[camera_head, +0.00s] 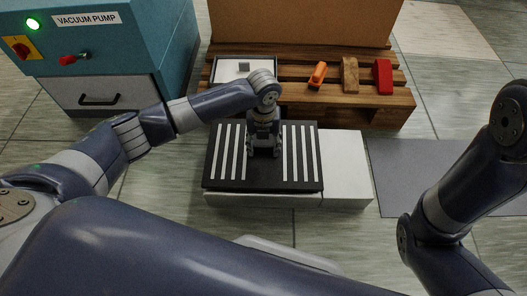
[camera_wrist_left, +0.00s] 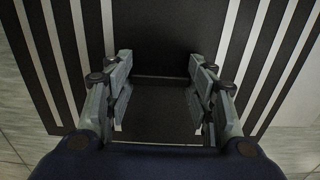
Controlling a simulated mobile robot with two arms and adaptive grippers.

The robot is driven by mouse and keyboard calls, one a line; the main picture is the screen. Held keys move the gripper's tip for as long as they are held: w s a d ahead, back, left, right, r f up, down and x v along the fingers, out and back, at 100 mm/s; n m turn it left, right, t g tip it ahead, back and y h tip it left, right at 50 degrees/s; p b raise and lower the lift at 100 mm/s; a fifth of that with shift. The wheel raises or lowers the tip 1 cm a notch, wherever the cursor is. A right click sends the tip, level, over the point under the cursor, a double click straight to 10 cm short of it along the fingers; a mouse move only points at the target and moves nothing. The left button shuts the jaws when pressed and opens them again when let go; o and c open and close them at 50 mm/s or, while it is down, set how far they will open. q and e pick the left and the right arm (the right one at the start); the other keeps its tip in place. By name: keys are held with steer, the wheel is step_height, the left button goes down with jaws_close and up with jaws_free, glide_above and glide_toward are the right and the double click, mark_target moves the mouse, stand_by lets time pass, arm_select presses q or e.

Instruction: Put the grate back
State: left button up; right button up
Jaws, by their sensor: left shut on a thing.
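The grate (camera_head: 229,174) is a black plate with white slots on both sides. It lies over the left part of a low white box (camera_head: 345,165), roughly level with it. I cannot tell whether it rests on the box or hangs just above. My left gripper (camera_head: 263,151) points down at the grate's middle and is shut on it. In the left wrist view the fingers (camera_wrist_left: 160,95) stand on either side of a dark middle part of the grate (camera_wrist_left: 155,125); the exact contact is hard to see. My right arm shows at the right, but its gripper is out of view.
A wooden pallet (camera_head: 345,104) behind carries a white tray (camera_head: 229,70), an orange tool (camera_head: 318,75), a tan block (camera_head: 350,75), a red block (camera_head: 383,76) and a cardboard box (camera_head: 300,22). A teal vacuum pump cabinet (camera_head: 115,50) stands left. A grey mat (camera_head: 400,165) lies right.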

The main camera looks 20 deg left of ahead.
mark_target(263, 146)
arm_select(q)
steer(key=shift+f+b, duration=0.5)
steer(key=shift+f, duration=0.45)
steer(key=shift+f+b, duration=0.4)
steer(key=shift+b, duration=0.05)
steer(key=shift+r, duration=0.1)
steer(key=shift+f, duration=0.4)
steer(key=o, duration=1.4)
steer(key=shift+o, duration=0.2)
steer(key=shift+r, duration=0.1)
